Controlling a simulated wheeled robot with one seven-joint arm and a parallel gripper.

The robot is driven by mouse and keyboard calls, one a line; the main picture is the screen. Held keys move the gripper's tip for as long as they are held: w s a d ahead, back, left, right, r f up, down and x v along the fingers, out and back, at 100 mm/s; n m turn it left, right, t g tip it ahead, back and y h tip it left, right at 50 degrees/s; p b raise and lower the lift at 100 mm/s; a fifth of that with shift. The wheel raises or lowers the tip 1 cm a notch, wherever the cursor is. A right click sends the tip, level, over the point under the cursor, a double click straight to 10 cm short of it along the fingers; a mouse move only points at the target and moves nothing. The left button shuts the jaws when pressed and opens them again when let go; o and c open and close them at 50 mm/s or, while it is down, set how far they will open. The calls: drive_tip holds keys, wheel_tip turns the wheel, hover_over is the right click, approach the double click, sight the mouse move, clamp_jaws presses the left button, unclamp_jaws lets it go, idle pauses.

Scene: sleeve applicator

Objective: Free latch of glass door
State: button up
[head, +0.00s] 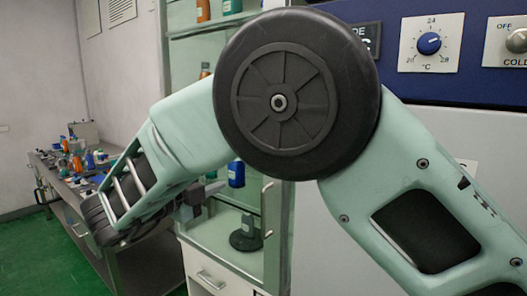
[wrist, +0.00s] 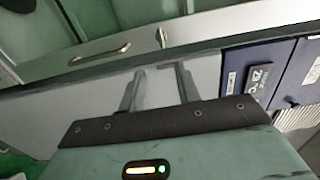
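The glass-fronted cabinet (head: 222,233) stands behind my arm in the head view, which hides much of it. An upright handle (head: 267,208) shows on its door edge. In the wrist view, the glass door (wrist: 100,17) lies across the top, with a metal handle (wrist: 100,54) and a small metal piece (wrist: 163,38) on its frame that may be the latch. My gripper (wrist: 160,78) points toward this frame, its two fingers apart with nothing between them. The fingers look short of the small piece.
Bottles stand on the cabinet shelves, including a blue one (head: 236,174) and a dark one (head: 246,234). A drawer (head: 212,275) is below. A blue control panel (head: 430,45) with dials is at the right.

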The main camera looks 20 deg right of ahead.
drive_tip(key=p+x, duration=0.6)
drive_tip(key=x, duration=1.1)
drive_tip(key=shift+d, duration=0.25)
drive_tip(key=shift+s, duration=0.1)
clamp_jaws()
